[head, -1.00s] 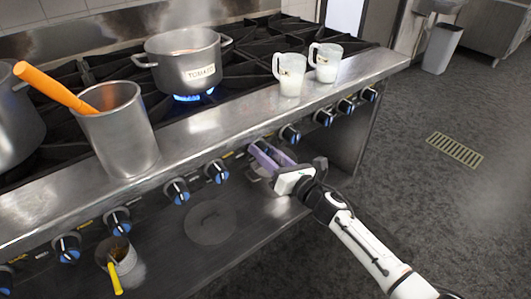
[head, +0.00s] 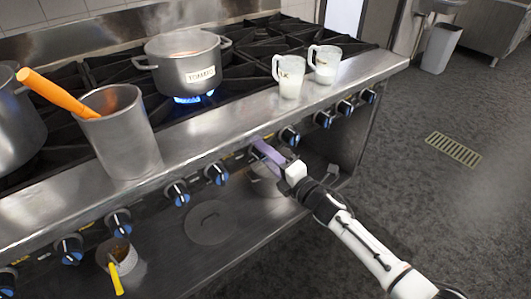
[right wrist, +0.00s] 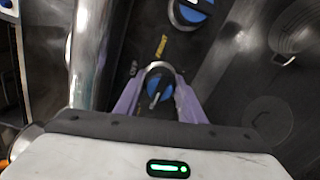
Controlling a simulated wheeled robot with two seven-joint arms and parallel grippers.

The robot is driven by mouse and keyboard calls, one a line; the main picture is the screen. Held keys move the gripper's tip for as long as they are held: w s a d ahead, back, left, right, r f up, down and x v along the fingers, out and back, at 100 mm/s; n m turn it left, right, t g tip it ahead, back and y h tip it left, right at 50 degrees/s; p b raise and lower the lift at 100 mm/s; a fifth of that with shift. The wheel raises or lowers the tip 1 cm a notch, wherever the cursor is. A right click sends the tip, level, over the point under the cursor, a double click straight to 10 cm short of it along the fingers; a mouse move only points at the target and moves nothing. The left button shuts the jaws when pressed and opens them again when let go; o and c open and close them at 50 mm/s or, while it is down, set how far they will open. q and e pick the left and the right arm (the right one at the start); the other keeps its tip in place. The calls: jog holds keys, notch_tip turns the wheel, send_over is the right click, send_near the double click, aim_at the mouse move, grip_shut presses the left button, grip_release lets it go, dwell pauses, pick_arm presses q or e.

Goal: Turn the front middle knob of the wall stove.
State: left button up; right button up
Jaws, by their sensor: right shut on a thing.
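The wall stove (head: 215,148) runs across the head view, with a row of black and blue knobs along its front. My right gripper (head: 262,149) is at the front panel, between the knob (head: 216,173) on its left and the knob (head: 289,136) on its right. In the right wrist view the purple fingers of my right gripper (right wrist: 160,98) are shut on a stove knob (right wrist: 157,84), one finger on each side. In the head view the fingers hide this knob. My left gripper is not in view.
A labelled pot (head: 183,65) sits over a lit blue flame (head: 195,98). A metal container (head: 123,135) with an orange-handled utensil and two cups (head: 290,80) (head: 325,68) stand near the stove's front edge. A lower shelf (head: 200,250) holds a lid (head: 210,222) and a small can (head: 125,262).

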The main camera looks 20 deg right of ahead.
jog(key=m+p, duration=0.1)
jog(key=m, duration=0.3)
jog(key=shift+m, duration=0.4)
jog(key=m+p, duration=0.1)
jog(key=m, duration=0.3)
jog(key=shift+f, duration=0.1)
jog(key=m, duration=0.5)
jog(key=shift+p, duration=0.3)
jog(key=shift+f+m, duration=0.1)
jog(key=shift+m, duration=1.7)
jog(key=o, duration=1.1)
jog(key=shift+c, duration=0.2)
jog(key=shift+s, duration=0.1)
